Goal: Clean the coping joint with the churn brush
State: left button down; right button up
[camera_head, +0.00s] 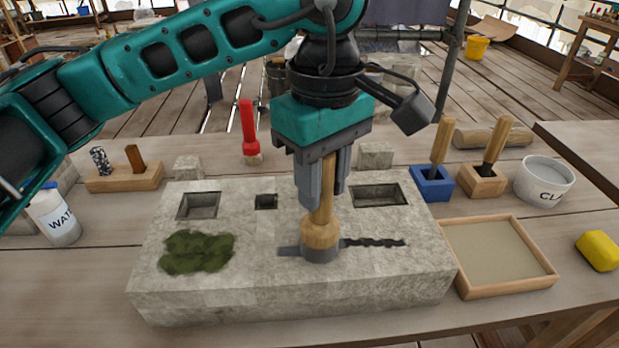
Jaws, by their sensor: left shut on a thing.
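My left gripper (324,188) points down, shut on the upright wooden handle of the churn brush (320,234). The brush has a round wooden head with a short grey skirt at the bottom. The brush stands over the coping joint in the top of the stone block (375,290); its bottom appears to touch the stone. To the right of the brush the coping joint (375,242) is dark and ragged. To its left a smooth grey strip shows. The part under the brush is hidden. My right gripper is not in view.
Green moss (197,252) and rectangular recesses mark the block. A red-handled tool (249,130) stands behind it. Right are a blue holder (432,184), a wooden holder (482,181), a white tub (544,181), a shallow tray (497,256) and a yellow sponge (598,250). A white bottle (54,215) stands left.

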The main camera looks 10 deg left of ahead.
pick_arm(q)
jog(key=shift+d, duration=0.35)
jog(key=shift+w+d, duration=0.1)
jog(key=w+d, duration=0.2)
jog(key=d, duration=0.6)
jog(key=shift+w+d, duration=0.15)
dwell(1.1)
jog(key=shift+d, duration=0.1)
jog(key=shift+w+d+p, duration=0.2)
jog(key=shift+w+d, duration=0.05)
jog(key=shift+d, duration=0.45)
jog(key=shift+w+d+p, duration=0.15)
jog(key=shift+w+d, duration=0.05)
jog(key=shift+d, duration=0.45)
jog(key=shift+r, duration=0.1)
